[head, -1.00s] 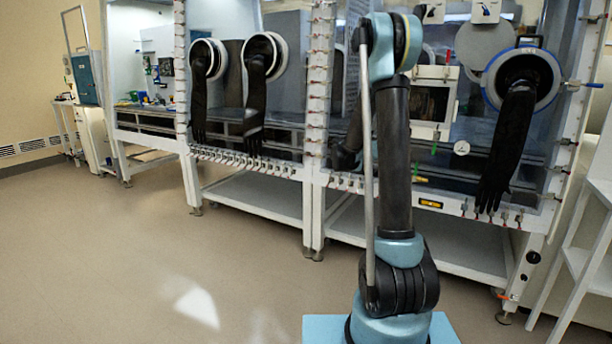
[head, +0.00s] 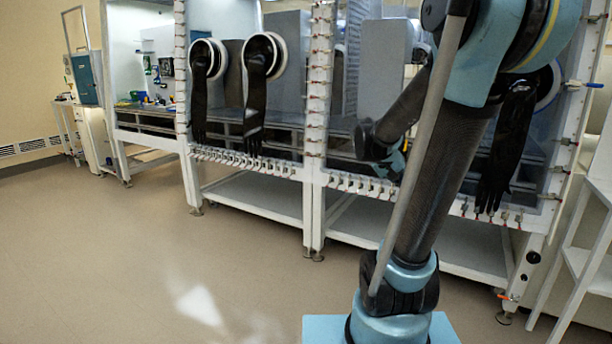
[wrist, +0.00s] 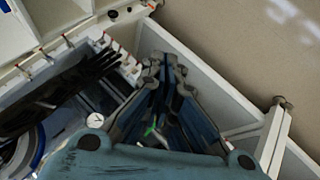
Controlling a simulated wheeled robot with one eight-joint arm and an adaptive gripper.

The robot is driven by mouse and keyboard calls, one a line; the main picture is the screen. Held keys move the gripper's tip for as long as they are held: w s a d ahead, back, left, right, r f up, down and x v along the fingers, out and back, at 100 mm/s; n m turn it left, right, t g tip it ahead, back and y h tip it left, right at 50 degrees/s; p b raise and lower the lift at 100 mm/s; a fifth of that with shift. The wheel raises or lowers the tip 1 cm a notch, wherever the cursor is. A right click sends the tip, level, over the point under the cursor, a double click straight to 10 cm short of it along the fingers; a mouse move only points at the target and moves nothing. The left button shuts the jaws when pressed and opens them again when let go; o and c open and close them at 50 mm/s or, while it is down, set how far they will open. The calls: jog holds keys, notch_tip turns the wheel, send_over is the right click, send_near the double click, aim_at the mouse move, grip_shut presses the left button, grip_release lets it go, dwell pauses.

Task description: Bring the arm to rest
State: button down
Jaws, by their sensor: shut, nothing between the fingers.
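My gripper (wrist: 165,66) shows in the wrist view, with its dark blue fingers drawn together and nothing between them. It hangs in front of the glovebox row, over a white frame and the floor beyond. In the head view, my arm leans up to the right and a further part of it reaches down and left before the glovebox front. I cannot make out the fingers there.
The glovebox row (head: 318,100) stands across the head view, with black gloves (head: 255,110) hanging from its ports. A black glove (wrist: 60,95) is left of my gripper in the wrist view. A white rack (head: 590,240) stands at far right. Open floor (head: 120,250) lies at left.

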jog(key=s+a+f+n+y, duration=0.2)
jog(key=s+a+f+y, duration=0.2)
jog(key=s+a, duration=0.3)
jog(key=s+a+f+n+y, duration=0.1)
jog(key=s+a+f+y, duration=0.3)
jog(key=s, duration=0.8)
notch_tip(320, 180, down, 3)
jog(key=a, duration=0.2)
jog(key=shift+s+a+n, duration=0.3)
jog(key=shift+a+n, duration=0.05)
jog(key=shift+n, duration=0.05)
jog(key=shift+w+f, duration=0.15)
jog(key=shift+w, duration=0.3)
jog(key=shift+s, duration=0.1)
